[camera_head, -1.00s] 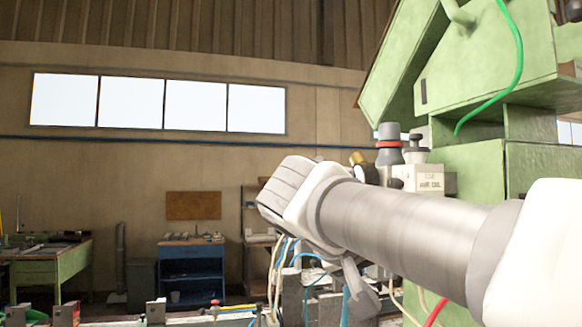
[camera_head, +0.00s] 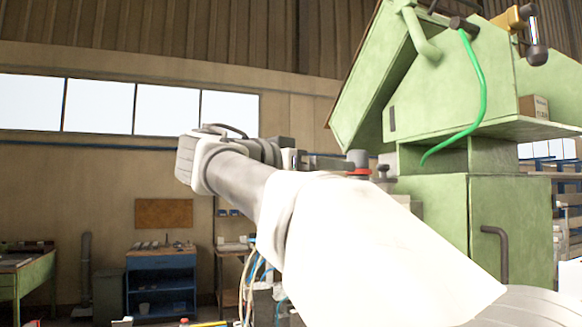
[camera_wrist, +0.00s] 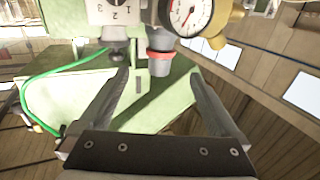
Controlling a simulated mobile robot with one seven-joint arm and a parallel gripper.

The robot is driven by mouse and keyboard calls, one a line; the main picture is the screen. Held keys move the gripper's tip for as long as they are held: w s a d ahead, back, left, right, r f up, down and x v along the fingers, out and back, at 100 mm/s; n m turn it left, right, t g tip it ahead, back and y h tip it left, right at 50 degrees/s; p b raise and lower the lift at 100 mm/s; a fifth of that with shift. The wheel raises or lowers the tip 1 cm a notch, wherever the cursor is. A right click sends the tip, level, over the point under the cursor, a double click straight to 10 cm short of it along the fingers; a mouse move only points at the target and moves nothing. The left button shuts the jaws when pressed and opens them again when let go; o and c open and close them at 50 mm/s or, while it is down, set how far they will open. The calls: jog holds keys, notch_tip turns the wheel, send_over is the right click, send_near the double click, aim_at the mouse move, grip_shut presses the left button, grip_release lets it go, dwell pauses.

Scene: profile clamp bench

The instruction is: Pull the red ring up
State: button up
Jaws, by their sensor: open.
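The red ring (camera_wrist: 160,54) sits around the base of a grey knob cap (camera_wrist: 159,68) in the wrist view, which looks upside down. The ring also shows small in the head view (camera_head: 358,172), under the grey cap. My gripper (camera_wrist: 158,75) is open and empty, with one finger on each side of the cap in the picture. In the head view my gripper (camera_head: 340,163) points right, toward the knob, at about cap height. The fingers do not visibly touch the ring or cap. I cannot tell how far the fingertips reach in depth.
A round gauge (camera_wrist: 187,14) with brass fitting (camera_wrist: 226,22) is close beside the knob. A numbered white block (camera_wrist: 108,12) and a smaller dark knob (camera_wrist: 116,48) are on the other side. The green machine (camera_head: 445,215) with a green hose (camera_head: 482,90) stands behind.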

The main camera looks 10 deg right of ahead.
aim_at(358, 169)
jog(key=p+x, duration=0.3)
jog(key=x, duration=0.8)
jog(key=shift+w+d, duration=0.15)
grip_shut()
